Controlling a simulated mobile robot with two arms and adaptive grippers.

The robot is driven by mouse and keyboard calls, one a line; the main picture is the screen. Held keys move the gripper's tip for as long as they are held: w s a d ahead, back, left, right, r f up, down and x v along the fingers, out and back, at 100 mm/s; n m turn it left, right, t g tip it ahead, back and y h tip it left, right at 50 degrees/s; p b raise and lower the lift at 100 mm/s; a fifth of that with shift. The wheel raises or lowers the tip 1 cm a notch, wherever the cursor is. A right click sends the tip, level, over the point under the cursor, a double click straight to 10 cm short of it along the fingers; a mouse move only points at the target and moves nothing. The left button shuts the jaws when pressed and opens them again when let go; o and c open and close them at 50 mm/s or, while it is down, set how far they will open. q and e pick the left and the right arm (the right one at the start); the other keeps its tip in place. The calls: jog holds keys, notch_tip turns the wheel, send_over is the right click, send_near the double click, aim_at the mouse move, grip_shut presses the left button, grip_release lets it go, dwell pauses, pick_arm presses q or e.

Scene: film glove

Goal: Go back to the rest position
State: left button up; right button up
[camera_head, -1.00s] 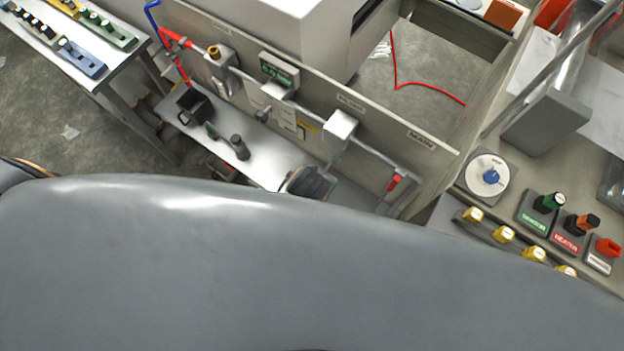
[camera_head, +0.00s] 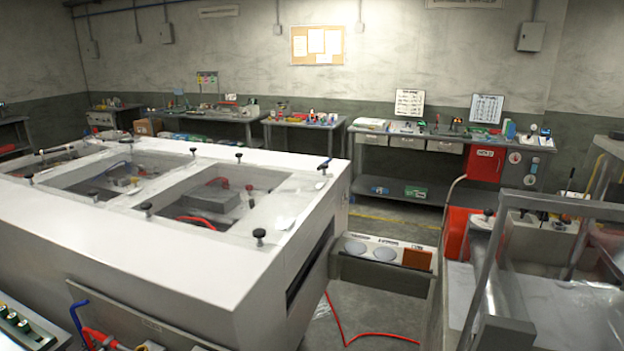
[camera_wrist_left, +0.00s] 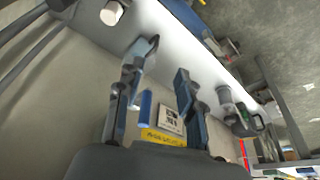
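My left gripper (camera_wrist_left: 165,62) shows in the left wrist view, its two dark fingers reaching up from the bottom. The fingers stand apart with nothing held between them; a pale wall or panel with a yellow label and a blue rod shows behind. Neither gripper is in the head view, and my right gripper shows in no frame.
A large white machine housing (camera_head: 190,269) with glazed openings fills the head view's left. A grey metal frame (camera_head: 505,255) stands at right. Workbenches with a red cabinet (camera_head: 484,163) line the far wall. A red cable (camera_head: 345,334) lies on the floor.

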pick_arm(q)
jog(key=s+a+f+m+g+b, duration=0.1)
jog(key=s+a+f+b, duration=0.2)
jog(key=f, duration=0.7)
jog(key=s+a+f+m+g+b, duration=0.1)
jog(key=s+a+f+b, duration=0.1)
jog(key=s+f, duration=0.6)
jog(key=s+a+f+b, duration=0.2)
jog(key=s+a+f, duration=0.3)
jog(key=f, duration=0.3)
jog(key=s+a+f+m+b, duration=0.1)
jog(key=s+a+f+b, duration=0.2)
jog(key=s+a+f, duration=0.2)
notch_tip(320, 180, down, 3)
jog(key=s, duration=0.2)
jog(key=shift+s+g, duration=0.3)
jog(key=shift+s, duration=0.1)
pick_arm(e)
notch_tip(320, 180, down, 12)
jog(key=shift+r, duration=0.1)
